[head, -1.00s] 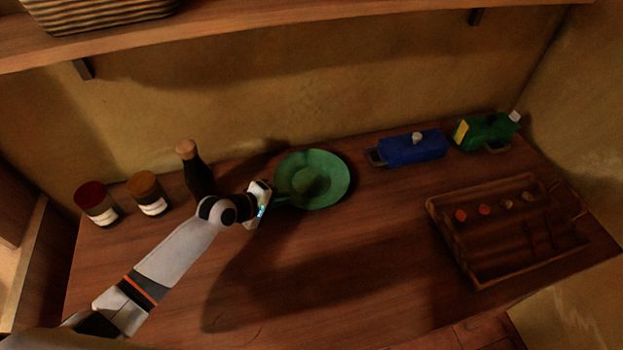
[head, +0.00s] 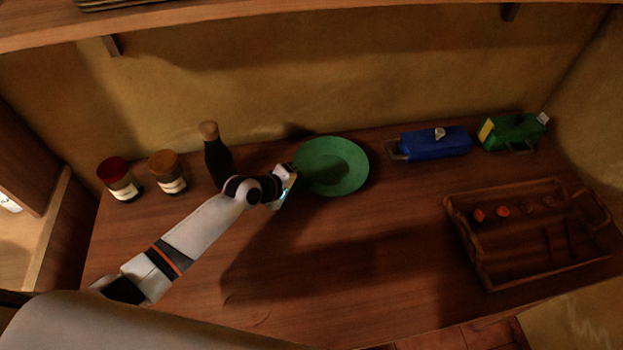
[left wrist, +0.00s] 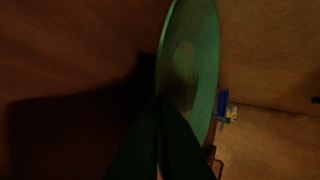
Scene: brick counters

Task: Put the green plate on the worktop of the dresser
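The green plate (head: 333,165) is a round, shallow dish at the back middle of the dresser's wooden worktop (head: 340,270). My left gripper (head: 291,183) is at the plate's left rim. In the left wrist view the plate (left wrist: 205,65) shows steeply from the side, and its rim runs down between the two dark fingers (left wrist: 158,135), which look closed on it. I cannot tell whether the plate's underside touches the worktop or is slightly above it. My right gripper is not in view.
A dark bottle (head: 217,160) and two jars, red-lidded (head: 121,184) and orange-lidded (head: 168,176), stand left. A wooden tray (head: 462,240) lies right. A shelf (head: 300,22) hangs above. The front middle is clear.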

